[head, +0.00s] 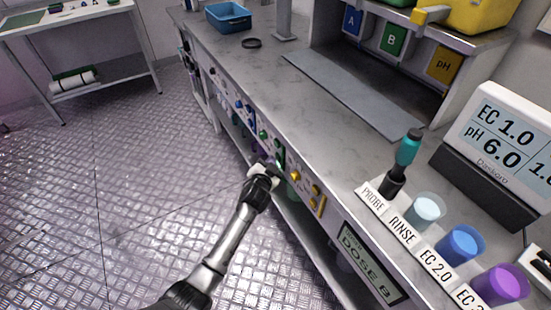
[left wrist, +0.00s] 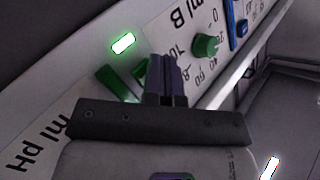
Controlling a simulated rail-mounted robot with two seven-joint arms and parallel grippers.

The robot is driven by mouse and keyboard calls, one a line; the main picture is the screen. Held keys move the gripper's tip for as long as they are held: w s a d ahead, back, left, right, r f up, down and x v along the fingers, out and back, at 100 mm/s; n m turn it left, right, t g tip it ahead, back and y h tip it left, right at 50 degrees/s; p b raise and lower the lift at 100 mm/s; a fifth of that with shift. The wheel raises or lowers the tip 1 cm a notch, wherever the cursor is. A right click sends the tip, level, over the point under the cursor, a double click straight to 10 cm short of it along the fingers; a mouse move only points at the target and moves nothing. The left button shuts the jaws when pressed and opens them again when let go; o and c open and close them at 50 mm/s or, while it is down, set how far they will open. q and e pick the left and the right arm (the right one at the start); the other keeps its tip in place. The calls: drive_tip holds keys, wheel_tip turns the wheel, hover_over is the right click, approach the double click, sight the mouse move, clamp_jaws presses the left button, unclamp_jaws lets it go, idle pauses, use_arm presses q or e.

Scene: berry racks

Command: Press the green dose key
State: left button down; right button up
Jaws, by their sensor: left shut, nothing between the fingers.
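The green dose key (left wrist: 119,84) shows in the left wrist view as a green part on the bench's front panel, partly hidden behind my left gripper (left wrist: 166,60). The gripper's dark fingers are shut and empty. Their tips lie over the panel between the key and the green dial (left wrist: 207,45). I cannot tell whether they touch the key. A small lamp (left wrist: 123,43) above the key glows pale green. In the head view my left gripper (head: 274,166) is at the bench's front panel, hiding much of the green section. My right gripper is not in view.
Yellow controls (head: 296,176) are on the panel to the right. On the bench top stand a probe (head: 407,150), cups such as the blue one (head: 461,245), and a reading display (head: 505,130). The floor at left is open.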

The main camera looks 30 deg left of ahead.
use_arm(q)
drive_tip(key=shift+s+a, duration=0.1)
drive_tip(key=shift+s, duration=0.05)
drive_tip(key=shift+s+a+p, duration=0.25)
drive_tip(key=shift+s+p, duration=0.4)
drive_tip(key=shift+p, duration=0.05)
drive_tip(key=shift+r, duration=0.1)
drive_tip(key=s+p, duration=0.1)
drive_tip(key=s+a+p, duration=0.1)
drive_tip(key=s, duration=0.1)
drive_tip(key=s+a+p, duration=0.1)
drive_tip(key=shift+s+a, duration=0.15)
drive_tip(key=shift+s, duration=0.05)
idle(0.7)
